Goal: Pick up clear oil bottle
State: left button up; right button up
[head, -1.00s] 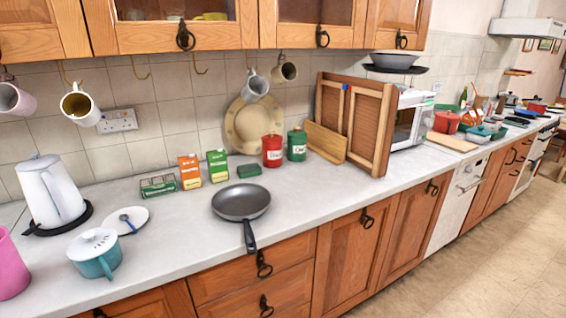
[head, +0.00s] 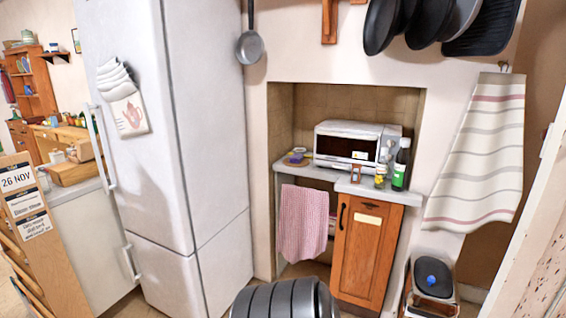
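Several bottles stand close together at the right end of the alcove counter. One is a dark green bottle (head: 401,165) with a pale label, upright near the front edge. Beside it on the left is a smaller clear-looking bottle (head: 381,174) with yellowish contents. It is too small to tell for sure whether this is the clear oil bottle. Neither of my grippers is in the head view.
A white microwave (head: 350,143) sits behind the bottles on the counter (head: 385,193). A wooden cupboard door (head: 362,250) and a pink cloth (head: 303,222) are below. A tall fridge (head: 140,60) stands left; a striped towel (head: 480,150) hangs right, above a bin (head: 433,278).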

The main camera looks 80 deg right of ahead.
aim_at(380, 178)
jog(key=z, duration=3.9)
jog(key=i, duration=1.15)
jog(key=z, duration=0.4)
